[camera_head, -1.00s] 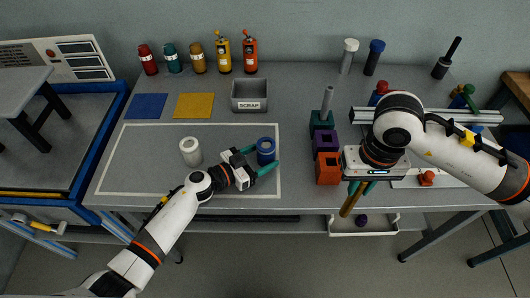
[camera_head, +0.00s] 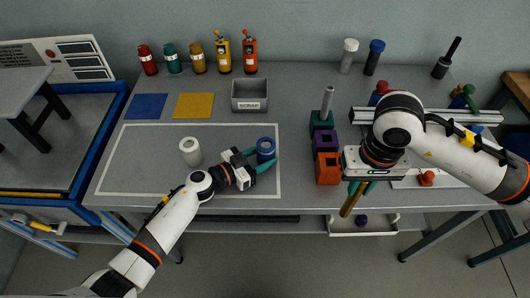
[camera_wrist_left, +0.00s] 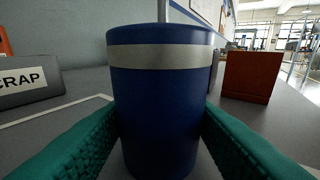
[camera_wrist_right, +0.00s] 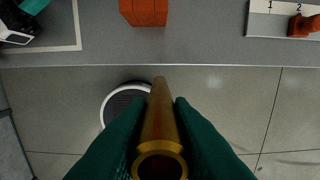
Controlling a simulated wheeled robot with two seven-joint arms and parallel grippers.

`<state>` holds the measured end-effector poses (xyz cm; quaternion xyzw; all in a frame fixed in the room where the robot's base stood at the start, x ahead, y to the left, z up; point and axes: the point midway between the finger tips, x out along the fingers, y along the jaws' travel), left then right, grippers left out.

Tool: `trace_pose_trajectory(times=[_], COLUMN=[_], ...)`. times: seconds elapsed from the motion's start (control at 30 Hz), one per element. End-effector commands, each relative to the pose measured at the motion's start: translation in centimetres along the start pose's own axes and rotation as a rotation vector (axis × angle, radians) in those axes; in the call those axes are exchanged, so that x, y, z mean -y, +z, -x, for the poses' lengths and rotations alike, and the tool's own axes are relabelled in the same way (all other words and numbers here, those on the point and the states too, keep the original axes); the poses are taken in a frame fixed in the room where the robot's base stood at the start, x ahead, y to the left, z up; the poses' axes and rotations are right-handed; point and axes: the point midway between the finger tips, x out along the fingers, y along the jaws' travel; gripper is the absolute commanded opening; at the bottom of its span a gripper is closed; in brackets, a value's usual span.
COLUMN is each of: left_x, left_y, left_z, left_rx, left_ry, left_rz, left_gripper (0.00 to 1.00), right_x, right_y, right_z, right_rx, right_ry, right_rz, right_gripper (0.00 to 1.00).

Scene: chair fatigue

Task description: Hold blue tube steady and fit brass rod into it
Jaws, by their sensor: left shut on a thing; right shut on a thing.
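The blue tube (camera_head: 265,148) stands upright on the table inside the white outline, with a pale band near its top. My left gripper (camera_head: 262,157) is shut around it. In the left wrist view the blue tube (camera_wrist_left: 160,105) fills the middle, between the teal fingers. The brass rod (camera_head: 350,203) hangs tilted beyond the table's front edge. My right gripper (camera_head: 360,187) is shut on it. In the right wrist view the brass rod (camera_wrist_right: 159,125) lies between the teal fingers, over the floor. Rod and tube are well apart.
Orange (camera_head: 328,168), purple (camera_head: 326,141) and teal (camera_head: 321,120) blocks stand in a row between the arms; a grey rod rises from the teal one. A white tube (camera_head: 190,151) stands left of the blue tube. The grey SCRAP bin (camera_head: 249,94) is behind.

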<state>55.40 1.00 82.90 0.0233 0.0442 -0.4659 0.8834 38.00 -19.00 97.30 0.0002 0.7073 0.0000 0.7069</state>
Motion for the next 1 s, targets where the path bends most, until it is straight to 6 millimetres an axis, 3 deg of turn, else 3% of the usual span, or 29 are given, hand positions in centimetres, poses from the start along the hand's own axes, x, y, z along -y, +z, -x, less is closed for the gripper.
trace_pose_trajectory(times=[0.37, 0.47, 0.67, 0.8, 1.0], left_x=[0.0, 0.0, 0.0, 0.0, 0.0], left_y=[-0.1, -0.1, 0.0, 0.0, -0.1], left_z=[0.0, 0.0, 0.0, 0.0, 0.0], left_rx=[-0.001, -0.001, -0.001, -0.001, -0.002], left_ry=[0.000, 0.000, 0.000, 0.000, 0.000], left_rz=[0.000, 0.000, 0.000, 0.000, 0.000], left_gripper=[0.34, 0.34, 0.34, 0.34, 0.34], right_x=[-0.1, -0.7, -4.9, -9.5, -15.1], right_y=[0.1, 0.9, 6.2, 10.7, 15.3], right_z=[0.0, 0.2, 1.4, 3.4, 6.9], right_rx=[0.001, 0.002, 0.008, 0.009, 0.008], right_ry=[0.001, 0.001, 0.002, 0.001, 0.000], right_rz=[-0.001, -0.009, -0.064, -0.119, -0.193], right_gripper=[0.00, 0.00, 0.00, 0.00, 0.00])
